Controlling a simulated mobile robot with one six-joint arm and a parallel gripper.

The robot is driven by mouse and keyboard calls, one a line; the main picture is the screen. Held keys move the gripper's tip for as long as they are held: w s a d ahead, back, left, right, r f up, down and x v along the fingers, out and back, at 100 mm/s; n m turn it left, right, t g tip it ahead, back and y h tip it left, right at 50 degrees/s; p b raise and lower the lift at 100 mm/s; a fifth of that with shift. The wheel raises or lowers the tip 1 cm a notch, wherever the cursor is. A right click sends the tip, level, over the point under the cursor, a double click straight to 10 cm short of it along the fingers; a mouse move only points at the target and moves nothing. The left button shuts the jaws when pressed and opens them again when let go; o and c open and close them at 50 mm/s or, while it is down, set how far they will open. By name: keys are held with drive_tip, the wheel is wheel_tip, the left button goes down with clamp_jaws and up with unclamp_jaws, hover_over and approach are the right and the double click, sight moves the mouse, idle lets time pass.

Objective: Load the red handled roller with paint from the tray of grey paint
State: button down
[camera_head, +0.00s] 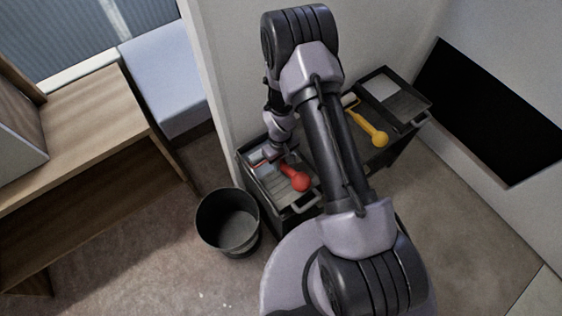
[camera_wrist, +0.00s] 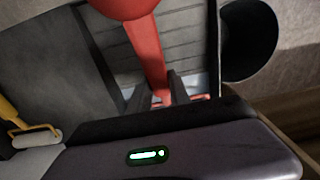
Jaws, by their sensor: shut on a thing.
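The roller with the red handle (camera_head: 297,178) is at the left paint tray (camera_head: 275,204), below my arm in the head view. Its red handle (camera_wrist: 148,50) runs down between my gripper's fingers (camera_wrist: 163,97) in the wrist view. My gripper is shut on it. The roller's head is mostly hidden by my gripper in both views. The left tray has a ribbed grey slope, with a pale grey area at its far end that may be the paint. I cannot tell whether the roller touches it.
A yellow-handled roller (camera_head: 371,131) lies at a second tray (camera_head: 421,103) to the right. A dark round bin (camera_head: 228,222) stands on the floor left of the left tray. A wall edge (camera_head: 205,70) rises close behind it. A wooden bench (camera_head: 105,105) is at the left.

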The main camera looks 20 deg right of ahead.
wheel_tip(320, 180, up, 9)
drive_tip(key=p, duration=0.6)
idle(0.7)
